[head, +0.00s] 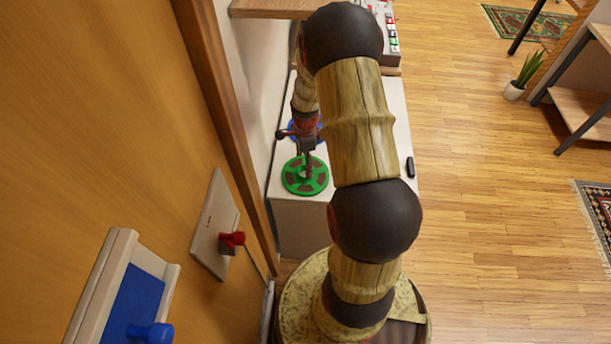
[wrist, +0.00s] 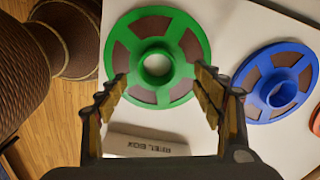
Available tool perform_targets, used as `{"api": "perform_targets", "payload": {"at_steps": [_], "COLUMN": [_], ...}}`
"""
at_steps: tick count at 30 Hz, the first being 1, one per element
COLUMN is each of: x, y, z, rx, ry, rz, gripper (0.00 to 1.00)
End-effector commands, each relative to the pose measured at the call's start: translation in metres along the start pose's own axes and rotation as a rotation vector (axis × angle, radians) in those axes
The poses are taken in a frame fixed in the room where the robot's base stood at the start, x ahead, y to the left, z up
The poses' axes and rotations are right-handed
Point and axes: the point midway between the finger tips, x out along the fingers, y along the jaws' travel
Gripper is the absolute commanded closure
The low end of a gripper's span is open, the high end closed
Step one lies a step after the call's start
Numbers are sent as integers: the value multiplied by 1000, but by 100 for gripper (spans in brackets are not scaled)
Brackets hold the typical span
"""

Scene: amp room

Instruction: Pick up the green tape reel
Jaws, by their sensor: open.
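The green tape reel (head: 293,186) lies flat on the white top of a cabinet in the head view. In the wrist view the green reel (wrist: 131,36) shows almost whole, with brown segments and a round centre hole. My gripper (wrist: 161,82) is open, its two fingers apart over the near part of the reel, with nothing between them held. In the head view my gripper (head: 304,146) is small and partly hidden, above the cabinet by the reels. I cannot tell how high it is above the green reel.
A blue tape reel (wrist: 252,96) lies to the right of the green one. A pale box with lettering (wrist: 147,143) sits below the green reel in the wrist view. A small black object (head: 410,167) lies at the cabinet's right edge. A wooden wall (head: 110,90) stands close on the left.

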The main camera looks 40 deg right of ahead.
Motion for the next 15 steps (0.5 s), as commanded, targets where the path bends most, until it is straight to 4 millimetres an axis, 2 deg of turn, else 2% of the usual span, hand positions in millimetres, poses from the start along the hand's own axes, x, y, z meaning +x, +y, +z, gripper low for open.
{"api": "perform_targets", "payload": {"at_steps": [1,6,15], "x": [10,35,39], "y": [3,5,4], "z": [0,-1,-1], "rx": [0,-1,-1], "ry": [0,0,0], "rz": [4,5,2], "gripper": [33,33,33]}}
